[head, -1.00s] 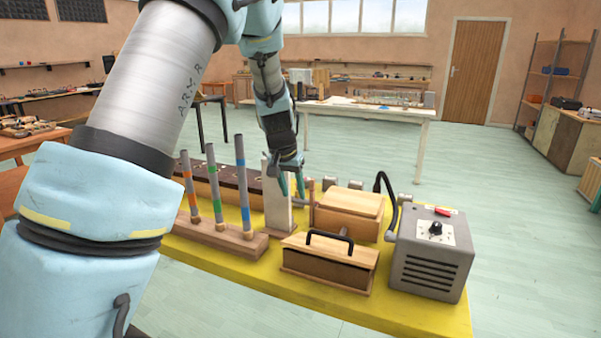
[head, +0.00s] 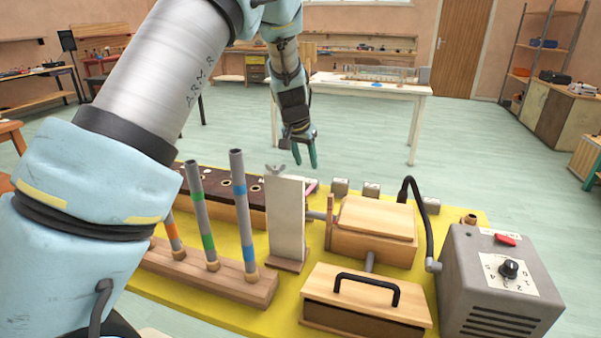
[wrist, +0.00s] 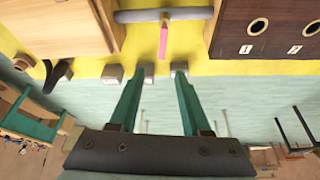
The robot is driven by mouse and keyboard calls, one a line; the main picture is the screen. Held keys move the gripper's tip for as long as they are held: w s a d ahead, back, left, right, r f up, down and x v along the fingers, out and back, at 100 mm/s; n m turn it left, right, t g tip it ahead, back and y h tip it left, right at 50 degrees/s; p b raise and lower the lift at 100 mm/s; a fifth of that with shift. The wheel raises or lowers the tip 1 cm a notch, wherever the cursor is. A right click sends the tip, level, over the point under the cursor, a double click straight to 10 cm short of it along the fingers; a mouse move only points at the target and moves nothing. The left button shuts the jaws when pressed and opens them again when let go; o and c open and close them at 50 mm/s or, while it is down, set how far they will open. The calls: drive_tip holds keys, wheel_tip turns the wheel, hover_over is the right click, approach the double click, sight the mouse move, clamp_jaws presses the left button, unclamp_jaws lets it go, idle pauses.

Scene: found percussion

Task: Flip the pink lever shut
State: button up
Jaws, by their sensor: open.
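In the head view only a small pink part (head: 310,186) shows, behind the upright white board (head: 287,215). My gripper (head: 305,158) is open and empty, with green fingers pointing down near the far edge of the yellow table (head: 480,215). In the wrist view the fingertips of my gripper (wrist: 156,72) are apart, with the lever ahead of the gap and not visibly touched.
A wooden box (head: 372,225) and a handled wooden box (head: 365,310) stand right of the board. Three upright tubes (head: 203,215) stand left. A grey control box (head: 505,290) is at the right. Small grey blocks (head: 371,190) line the far edge.

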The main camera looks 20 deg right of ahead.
sight(311, 187)
drive_tip(key=p+x, duration=0.1)
drive_tip(key=x, duration=0.2)
drive_tip(key=p+x, duration=0.1)
drive_tip(key=x, duration=0.3)
drive_tip(key=p+x, duration=0.1)
drive_tip(key=x, duration=0.2)
drive_tip(key=shift+w+d+f, duration=0.15)
drive_tip(key=shift+w+f, duration=0.15)
drive_tip(key=shift+w, duration=0.05)
clamp_jaws()
